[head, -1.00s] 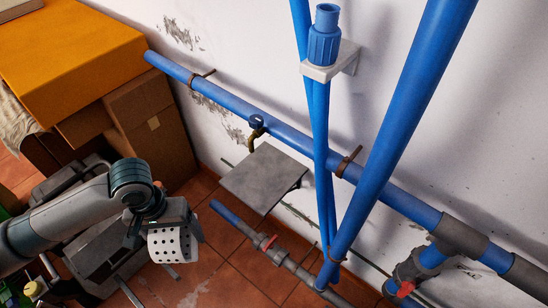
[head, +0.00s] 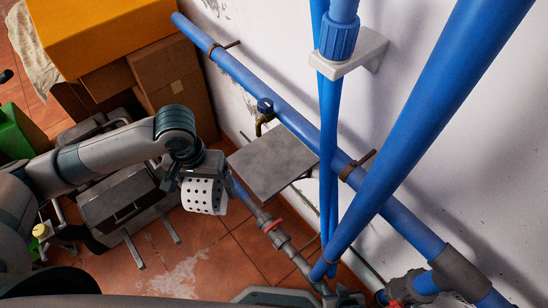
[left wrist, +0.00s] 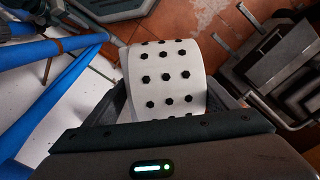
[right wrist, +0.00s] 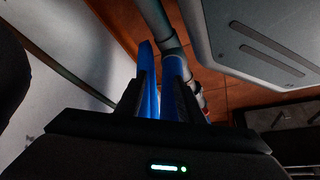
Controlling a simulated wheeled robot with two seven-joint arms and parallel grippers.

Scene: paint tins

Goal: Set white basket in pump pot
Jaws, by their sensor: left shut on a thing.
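The white basket (head: 204,195) is a short cylinder with rows of dark holes. My left gripper (head: 200,172) is shut on it and holds it in the air above the tiled floor, left of the grey shelf. The basket fills the middle of the left wrist view (left wrist: 165,75) between the two fingers. My right gripper (right wrist: 165,100) shows in the right wrist view, its fingers apart, with blue pipe seen between and beyond them. A grey pipe fitting (head: 343,299) is cut off at the bottom of the head view. I cannot tell whether it belongs to the pump pot.
A grey square shelf (head: 273,158) juts from the wall. Blue pipes (head: 405,150) cross the right side diagonally. A small bracket (head: 352,52) holds a blue coupling. Cardboard boxes (head: 168,95) stand at the back left. Floor is open below the basket.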

